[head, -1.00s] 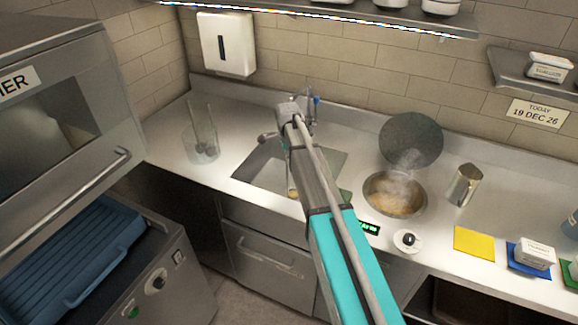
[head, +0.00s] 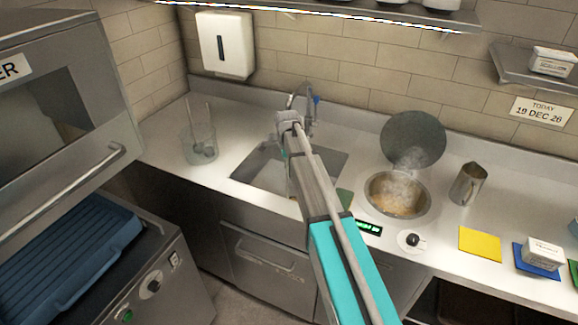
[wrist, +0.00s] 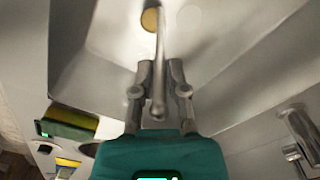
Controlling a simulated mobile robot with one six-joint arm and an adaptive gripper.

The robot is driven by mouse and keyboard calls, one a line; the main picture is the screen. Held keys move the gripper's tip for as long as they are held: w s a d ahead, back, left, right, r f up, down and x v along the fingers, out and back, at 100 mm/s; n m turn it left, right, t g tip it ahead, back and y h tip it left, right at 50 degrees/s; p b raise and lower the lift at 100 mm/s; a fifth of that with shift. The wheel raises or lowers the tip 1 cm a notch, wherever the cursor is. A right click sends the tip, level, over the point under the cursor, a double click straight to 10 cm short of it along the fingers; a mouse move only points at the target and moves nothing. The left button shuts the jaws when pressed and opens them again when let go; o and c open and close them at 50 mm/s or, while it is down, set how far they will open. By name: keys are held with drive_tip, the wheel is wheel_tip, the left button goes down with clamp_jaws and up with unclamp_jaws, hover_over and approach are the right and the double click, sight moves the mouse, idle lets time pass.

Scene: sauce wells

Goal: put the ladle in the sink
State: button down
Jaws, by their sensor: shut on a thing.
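My gripper (wrist: 160,72) is shut on the ladle's handle (wrist: 159,48) in the wrist view. The ladle's far end shows a round, tan-brown bowl (wrist: 150,20) at the top of that view. The ladle is over the grey metal sink (wrist: 95,62), whose walls surround it in the picture. I cannot tell whether the bowl touches the sink floor. In the head view my arm reaches across the sink (head: 252,172) and hides the ladle and most of the gripper.
A tap (head: 300,98) stands behind the sink. A clear container (head: 200,146) is at its left. At its right are a steaming well (head: 398,194) of sauce, a round lid (head: 413,138), a metal jug (head: 468,184) and a yellow cloth (head: 480,244).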

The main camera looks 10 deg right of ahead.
drive_tip(key=shift+f, duration=0.15)
drive_tip(key=c, duration=0.7)
unclamp_jaws()
drive_tip(key=shift+o, duration=0.2)
drive_tip(key=shift+r, duration=0.25)
wheel_tip(320, 180, up, 12)
drive_tip(key=p, duration=1.2)
